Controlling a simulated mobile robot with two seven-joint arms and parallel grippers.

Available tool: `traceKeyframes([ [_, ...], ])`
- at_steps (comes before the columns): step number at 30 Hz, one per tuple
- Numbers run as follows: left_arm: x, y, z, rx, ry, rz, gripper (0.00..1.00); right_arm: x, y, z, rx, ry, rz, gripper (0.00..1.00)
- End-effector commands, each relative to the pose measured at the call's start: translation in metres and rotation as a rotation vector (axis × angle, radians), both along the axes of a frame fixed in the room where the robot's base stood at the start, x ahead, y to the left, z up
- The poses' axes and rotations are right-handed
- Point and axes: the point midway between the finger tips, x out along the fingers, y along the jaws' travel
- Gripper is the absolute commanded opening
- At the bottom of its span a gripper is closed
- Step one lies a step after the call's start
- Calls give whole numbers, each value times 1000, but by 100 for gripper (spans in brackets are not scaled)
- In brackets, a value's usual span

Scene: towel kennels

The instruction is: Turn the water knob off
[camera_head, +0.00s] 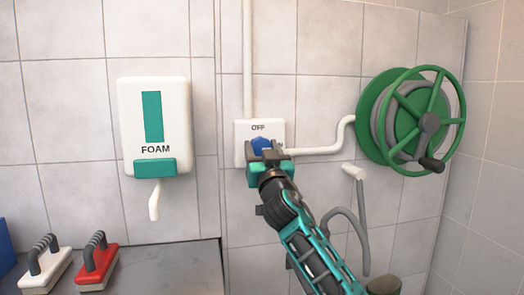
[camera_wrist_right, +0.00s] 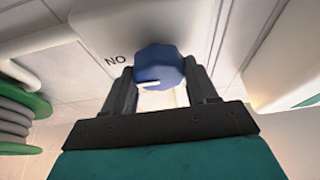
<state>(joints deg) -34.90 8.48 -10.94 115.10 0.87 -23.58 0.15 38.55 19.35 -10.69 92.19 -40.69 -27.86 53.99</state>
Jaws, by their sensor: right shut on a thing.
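The blue water knob (camera_head: 262,144) is on a white wall box (camera_head: 243,130) with "OFF" printed above it. In the right wrist view the knob (camera_wrist_right: 158,66) sits between the two fingers, with a small white mark on its lower edge. In the head view the gripper covers the lower part of the knob and box, so the pointer's setting there is hidden. My left gripper is not in view.
A foam dispenser (camera_head: 155,125) hangs left of the box. A green hose reel (camera_head: 410,120) is on the wall to the right, with a hanging hose nozzle (camera_head: 354,172). A white brush (camera_head: 45,268) and a red brush (camera_head: 97,265) are at the lower left.

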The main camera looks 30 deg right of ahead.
Motion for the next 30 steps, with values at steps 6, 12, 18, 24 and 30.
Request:
traceKeyframes([
  [6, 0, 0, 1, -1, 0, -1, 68, 0, 0, 0, -1, 1, 1, 27],
  [12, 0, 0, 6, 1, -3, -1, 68, 0, 0, 1, -35, 10, -1, 27],
  [18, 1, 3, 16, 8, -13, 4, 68, 0, 0, 3, -136, 37, 0, 27],
  [24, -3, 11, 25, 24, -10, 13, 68, 0, -1, 5, -300, 81, -1, 27],
  [30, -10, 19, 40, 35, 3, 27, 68, 0, -1, 6, -485, 129, 0, 27],
])
